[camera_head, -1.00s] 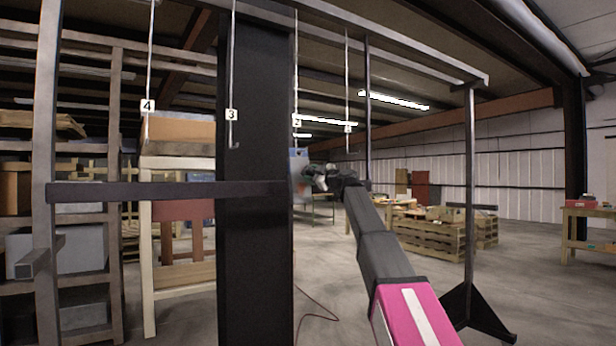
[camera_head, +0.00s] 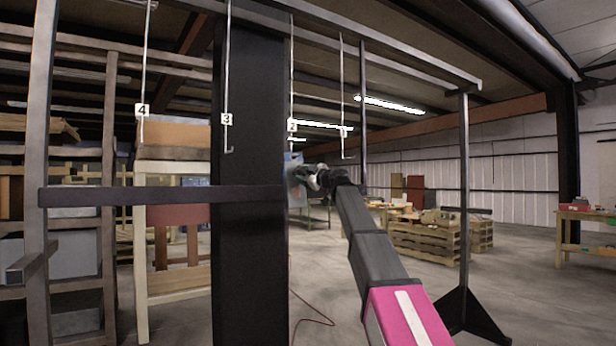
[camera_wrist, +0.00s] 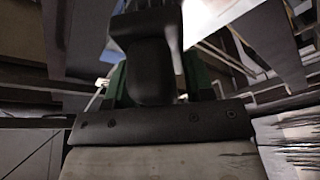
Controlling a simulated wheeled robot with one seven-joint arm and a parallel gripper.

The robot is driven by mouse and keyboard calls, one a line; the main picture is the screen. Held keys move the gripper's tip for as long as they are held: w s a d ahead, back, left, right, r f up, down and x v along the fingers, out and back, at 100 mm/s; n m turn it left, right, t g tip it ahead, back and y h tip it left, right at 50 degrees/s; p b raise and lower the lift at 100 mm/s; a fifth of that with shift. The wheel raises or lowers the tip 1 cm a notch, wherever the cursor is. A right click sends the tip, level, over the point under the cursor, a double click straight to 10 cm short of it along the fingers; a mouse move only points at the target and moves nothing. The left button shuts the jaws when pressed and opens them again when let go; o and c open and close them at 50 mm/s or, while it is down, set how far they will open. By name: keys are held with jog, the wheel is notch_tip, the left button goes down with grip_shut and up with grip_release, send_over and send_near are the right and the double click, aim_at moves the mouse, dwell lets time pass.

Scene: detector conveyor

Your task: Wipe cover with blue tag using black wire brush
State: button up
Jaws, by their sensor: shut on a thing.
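My gripper (camera_head: 318,178) is at the end of my outstretched arm, near the middle of the head view. In the wrist view, my gripper (camera_wrist: 153,88) is shut on the black wire brush (camera_wrist: 152,62), whose dark handle points up the picture. In the head view the brush is too small and blurred to make out. A pale blue-grey plate, which looks like the cover (camera_head: 293,158), hangs by the hook marked 2, just left of my gripper and partly behind the black column. I cannot tell whether the brush touches it. A blue tag is not clearly legible.
Hooks marked 4 (camera_head: 142,110) and 3 (camera_head: 227,119) hang empty from the overhead rail. A broad black column (camera_head: 250,250) and a dark crossbar (camera_head: 165,195) stand left of my arm. Wooden crates (camera_head: 425,240) stand behind on the right.

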aim_at(292, 174)
jog(key=shift+s+a+f, duration=0.1)
jog(key=shift+s+a, duration=0.35)
jog(key=shift+a, duration=0.35)
jog(key=shift+s+a+r, duration=0.1)
jog(key=shift+s+a, duration=0.4)
jog(key=shift+a, duration=0.25)
jog(key=shift+s+a+f, duration=0.1)
jog(key=shift+s+a, duration=0.35)
jog(key=shift+a, duration=0.35)
jog(key=shift+s+d, duration=0.1)
jog(key=shift+s+d+r, duration=0.1)
jog(key=shift+s+d, duration=0.4)
jog(key=shift+s, duration=0.3)
jog(key=shift+s+d+r, duration=0.15)
jog(key=shift+s+d, duration=0.4)
jog(key=shift+s, duration=0.3)
jog(key=shift+s+d+r, duration=0.1)
jog(key=shift+s+d, duration=0.4)
jog(key=shift+s, duration=0.3)
jog(key=shift+s+d+r, duration=0.1)
jog(key=shift+s+d, duration=0.3)
jog(key=shift+s, duration=0.25)
jog(key=shift+s+d+r, duration=0.1)
jog(key=shift+s+d, duration=0.3)
jog(key=shift+s, duration=0.2)
jog(key=shift+f, duration=0.1)
